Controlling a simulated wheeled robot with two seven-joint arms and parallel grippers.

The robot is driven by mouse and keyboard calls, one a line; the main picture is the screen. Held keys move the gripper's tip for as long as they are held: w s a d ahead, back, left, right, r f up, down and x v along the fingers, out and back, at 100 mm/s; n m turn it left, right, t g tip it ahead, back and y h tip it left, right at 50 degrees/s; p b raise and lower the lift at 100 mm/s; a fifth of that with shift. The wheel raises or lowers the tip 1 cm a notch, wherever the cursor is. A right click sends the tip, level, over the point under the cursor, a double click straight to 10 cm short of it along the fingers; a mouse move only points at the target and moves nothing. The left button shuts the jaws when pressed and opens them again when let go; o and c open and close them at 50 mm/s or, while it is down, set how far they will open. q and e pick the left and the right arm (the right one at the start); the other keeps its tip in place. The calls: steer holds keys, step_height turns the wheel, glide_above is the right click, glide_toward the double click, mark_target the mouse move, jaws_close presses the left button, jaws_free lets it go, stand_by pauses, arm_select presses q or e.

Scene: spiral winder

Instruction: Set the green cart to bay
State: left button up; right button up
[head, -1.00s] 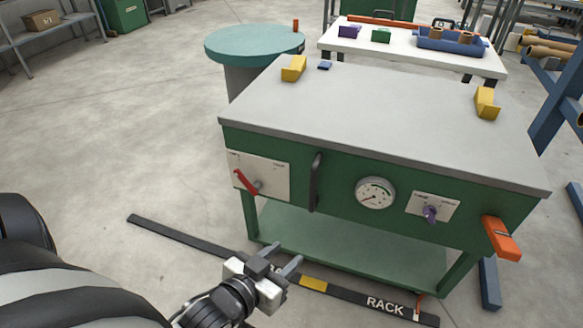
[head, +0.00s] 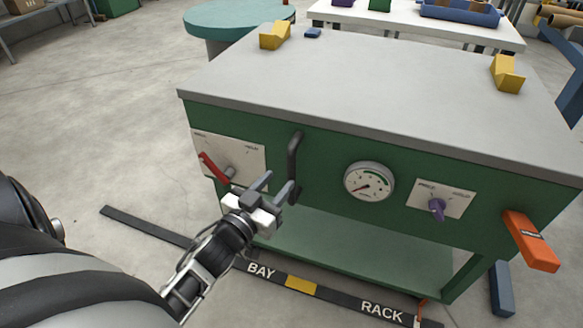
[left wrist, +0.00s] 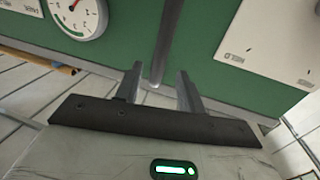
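The green cart (head: 330,150) has a grey top and stands in front of me over a dark floor strip (head: 335,293). The strip reads BAY on the left and RACK on the right, with a yellow mark (head: 301,284) between. A black upright handle (head: 293,160) is on the cart's front; it also shows in the left wrist view (left wrist: 167,40). My left gripper (head: 276,186) is open at the handle's lower part. In the left wrist view its fingers (left wrist: 160,82) are apart, with the handle's lower end appearing between them; contact cannot be told. My right gripper is out of view.
The cart's front carries a red lever (head: 212,166), a gauge (head: 369,181), a purple knob (head: 437,208) and an orange lever (head: 531,241). Yellow blocks (head: 275,36) sit on its top. A round teal table (head: 215,18) and a white table (head: 420,27) stand behind. Floor at left is clear.

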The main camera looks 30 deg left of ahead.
mark_target(289, 170)
arm_select(q)
steer(key=w, duration=0.6)
steer(key=shift+w+a+b, duration=0.15)
steer(key=shift+w+b, duration=0.15)
steer(key=shift+w, duration=0.05)
jaws_close()
